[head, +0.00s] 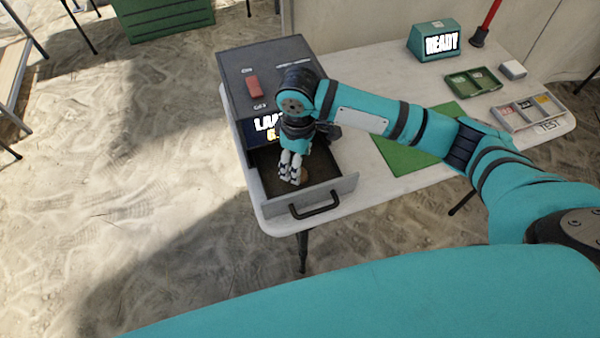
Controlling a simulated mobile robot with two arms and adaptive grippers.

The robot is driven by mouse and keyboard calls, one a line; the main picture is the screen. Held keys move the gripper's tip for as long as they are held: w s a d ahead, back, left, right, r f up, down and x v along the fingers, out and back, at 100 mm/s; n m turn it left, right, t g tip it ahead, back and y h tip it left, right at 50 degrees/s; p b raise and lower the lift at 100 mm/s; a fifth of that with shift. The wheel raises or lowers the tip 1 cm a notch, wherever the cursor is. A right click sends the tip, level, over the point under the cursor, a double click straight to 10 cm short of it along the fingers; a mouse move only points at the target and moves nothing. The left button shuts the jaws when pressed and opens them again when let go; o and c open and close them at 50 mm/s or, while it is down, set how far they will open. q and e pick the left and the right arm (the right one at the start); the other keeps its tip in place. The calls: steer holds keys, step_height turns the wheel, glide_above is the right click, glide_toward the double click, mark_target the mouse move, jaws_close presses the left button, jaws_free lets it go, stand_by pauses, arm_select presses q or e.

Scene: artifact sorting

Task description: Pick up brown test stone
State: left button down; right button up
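The brown test stone (304,175) shows as a small brown patch inside the open drawer (330,190) of the dark grey machine. Most of it is hidden behind my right gripper (290,180), whose arm comes in from the right. The gripper points down into the drawer, with its fingertips at or very near the stone. The fingers look close together in this view, but I cannot tell whether they are open or closed on the stone. My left gripper is not in view.
The machine (262,65) has a red block (254,87) on top and stands at the table's (350,60) left end.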

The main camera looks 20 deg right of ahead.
steer(key=f, duration=0.2)
steer(key=shift+s+d+f, duration=0.15)
steer(key=shift+s+f, duration=0.2)
steer(key=shift+f, duration=0.55)
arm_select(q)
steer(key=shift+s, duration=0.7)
arm_select(e)
steer(key=c, duration=1.2)
steer(key=shift+r, duration=0.1)
